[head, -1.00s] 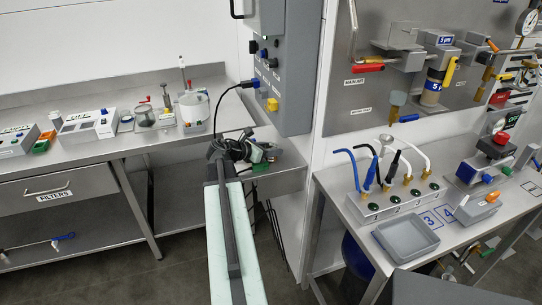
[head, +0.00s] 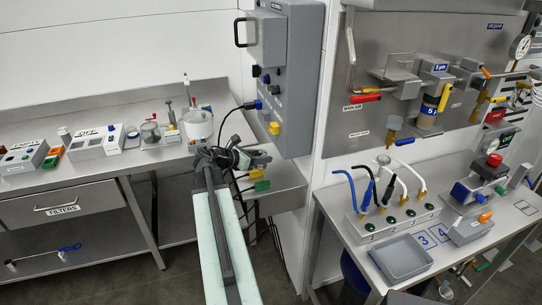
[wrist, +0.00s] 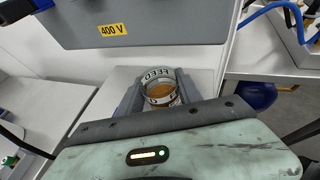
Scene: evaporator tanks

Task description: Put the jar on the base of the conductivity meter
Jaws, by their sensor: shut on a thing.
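My gripper (wrist: 159,92) is shut on the jar (wrist: 158,90), which has a white rim band lettered "FEED" and amber contents. The jar appears upright between the two grey fingers in the wrist view. In the head view my gripper (head: 237,158) is at the right end of the left bench, beside the grey wall cabinet, and the jar cannot be made out there. Several instruments stand on the left bench, including a white box with a blue knob (head: 98,146) and a small stand with a probe (head: 172,116). I cannot tell which is the conductivity meter.
Yellow and green plugs (head: 261,186) sit below right. A grey tray (head: 402,257) is on the right bench.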

